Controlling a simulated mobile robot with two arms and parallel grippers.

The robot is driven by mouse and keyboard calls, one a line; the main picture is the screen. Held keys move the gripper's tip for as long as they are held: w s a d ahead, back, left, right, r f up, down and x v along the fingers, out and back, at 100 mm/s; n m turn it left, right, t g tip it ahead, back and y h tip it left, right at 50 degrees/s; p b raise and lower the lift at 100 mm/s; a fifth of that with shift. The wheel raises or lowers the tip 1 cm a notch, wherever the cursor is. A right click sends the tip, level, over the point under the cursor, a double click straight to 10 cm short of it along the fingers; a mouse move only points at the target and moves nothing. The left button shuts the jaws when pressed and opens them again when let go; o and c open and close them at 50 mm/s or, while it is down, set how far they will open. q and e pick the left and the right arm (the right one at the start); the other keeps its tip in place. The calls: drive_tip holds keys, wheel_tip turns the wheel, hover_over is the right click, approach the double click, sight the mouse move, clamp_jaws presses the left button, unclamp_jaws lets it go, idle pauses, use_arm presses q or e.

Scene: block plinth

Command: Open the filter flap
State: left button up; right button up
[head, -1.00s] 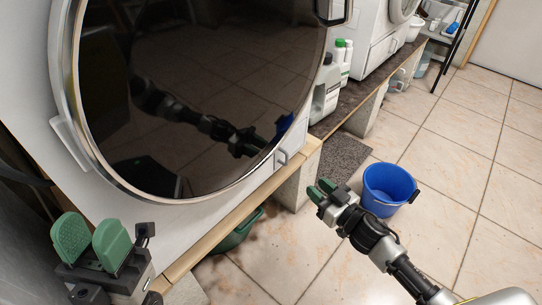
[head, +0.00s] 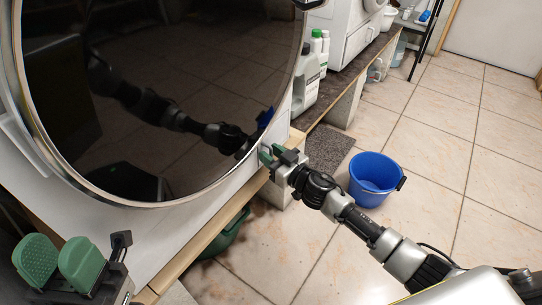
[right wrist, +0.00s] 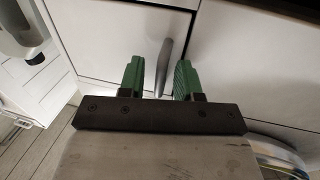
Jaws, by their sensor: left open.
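The filter flap (right wrist: 115,45) is a pale panel low on the front of the machine. It looks closed in the right wrist view. Its grey upright handle (right wrist: 164,66) lies between the lines of my right gripper's two green fingers, nearer the right one. My right gripper (head: 273,156) is open at the lower right corner of the machine front, in front of the flap. It hides most of the flap in the head view. Whether the fingers touch the handle I cannot tell. My left gripper (head: 60,262) is open and empty at the lower left, away from the flap.
The large dark round door (head: 170,90) is just left of my right gripper. A blue bucket (head: 375,180) stands on the tiled floor. White bottles (head: 306,82) stand behind.

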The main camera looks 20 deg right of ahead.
drive_tip(key=shift+w, duration=0.1)
clamp_jaws()
idle(0.4)
